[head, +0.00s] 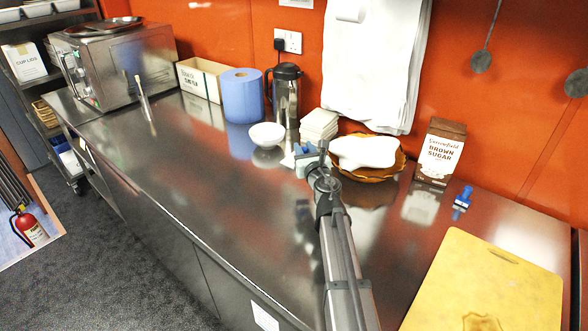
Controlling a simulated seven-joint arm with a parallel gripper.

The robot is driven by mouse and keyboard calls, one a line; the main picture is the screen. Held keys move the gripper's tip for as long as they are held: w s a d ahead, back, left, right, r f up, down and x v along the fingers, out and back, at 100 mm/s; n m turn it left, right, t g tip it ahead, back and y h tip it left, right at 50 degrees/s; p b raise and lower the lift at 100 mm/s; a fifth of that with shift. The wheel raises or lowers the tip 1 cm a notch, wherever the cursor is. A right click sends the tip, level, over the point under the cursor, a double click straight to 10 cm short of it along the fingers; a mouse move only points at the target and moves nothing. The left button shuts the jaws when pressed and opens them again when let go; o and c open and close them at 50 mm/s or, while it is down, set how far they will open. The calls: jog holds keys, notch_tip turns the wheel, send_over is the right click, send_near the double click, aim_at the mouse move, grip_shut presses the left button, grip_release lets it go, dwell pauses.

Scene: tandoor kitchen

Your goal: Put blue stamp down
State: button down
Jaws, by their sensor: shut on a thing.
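My gripper (318,158) is out over the steel counter, in front of the basket and the white napkins. It is shut on a small blue thing that looks like the blue stamp (302,162). The stamp is held above the counter and partly hidden by the gripper; how far above I cannot tell. Another small blue stamp-like thing with an upright handle (463,198) stands on the counter at the right, beside the brown sugar carton, apart from my gripper.
A white bowl (266,135), a steel flask (286,95), a stack of napkins (319,124) and a brown basket with white cloth (384,172) stand near the gripper. The sugar carton (440,152) and a yellow board (490,283) are at right. The counter (215,180) at left is mostly clear.

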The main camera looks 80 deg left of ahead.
jog(key=shift+f, duration=3.7)
jog(key=shift+f, duration=0.1)
jog(key=c, duration=0.8)
grip_release()
jog(key=shift+c, duration=0.2)
jog(key=shift+d, duration=0.2)
jog(key=d, duration=0.3)
jog(key=w+d, duration=0.1)
jog(key=d, duration=0.3)
jog(key=w+d, duration=0.1)
jog(key=d, duration=0.3)
jog(key=shift+d, duration=0.25)
